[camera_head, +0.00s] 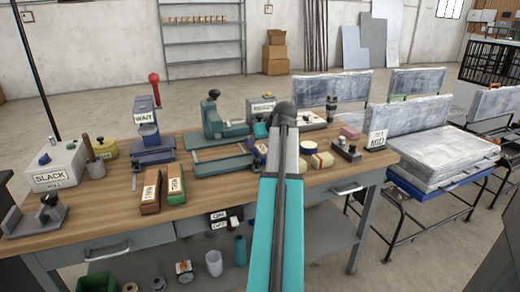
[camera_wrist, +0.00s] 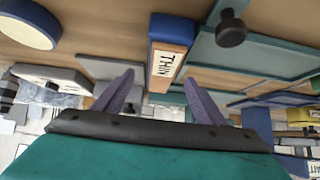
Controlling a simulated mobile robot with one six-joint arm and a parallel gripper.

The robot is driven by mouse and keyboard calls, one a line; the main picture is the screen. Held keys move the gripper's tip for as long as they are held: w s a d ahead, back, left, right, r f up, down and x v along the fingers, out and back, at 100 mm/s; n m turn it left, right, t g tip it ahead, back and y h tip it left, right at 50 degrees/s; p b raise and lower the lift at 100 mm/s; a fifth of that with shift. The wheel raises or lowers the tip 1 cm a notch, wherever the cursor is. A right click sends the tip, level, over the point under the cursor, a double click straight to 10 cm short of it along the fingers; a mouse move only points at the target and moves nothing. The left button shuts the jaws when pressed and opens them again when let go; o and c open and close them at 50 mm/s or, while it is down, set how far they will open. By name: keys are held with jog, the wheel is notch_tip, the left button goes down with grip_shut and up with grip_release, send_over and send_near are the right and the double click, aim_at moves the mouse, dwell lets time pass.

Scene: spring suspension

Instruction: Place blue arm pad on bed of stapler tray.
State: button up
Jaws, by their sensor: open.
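A teal stapler (camera_head: 213,122) stands on the workbench with a flat teal tray (camera_head: 207,165) in front of it. In the wrist view, a teal tray frame (camera_wrist: 262,62) with a black knob shows at the upper right. A block with a blue top (camera_wrist: 172,28) and a tan side labelled THIN stands left of that frame, apparently the blue arm pad. A dark blue piece (camera_head: 261,150) beside my arm in the head view may be the same pad, partly hidden. My gripper (camera_wrist: 159,79) is open, its purple fingers apart and empty near the pad. My arm hides it in the head view.
Brown (camera_head: 150,192) and green (camera_head: 176,188) labelled blocks lie left of my arm. Small parts and a MID sign (camera_head: 377,139) occupy the right side. The front bench strip is mostly clear.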

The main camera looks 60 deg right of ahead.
aim_at(259, 144)
jog(key=shift+b+x, duration=0.5)
jog(key=shift+x, duration=2.1)
jog(key=shift+w+r, duration=0.15)
jog(key=c, duration=1.4)
jog(key=shift+o, duration=0.2)
jog(key=shift+r, duration=0.15)
notch_tip(259, 144, up, 28)
jog(key=p, duration=0.3)
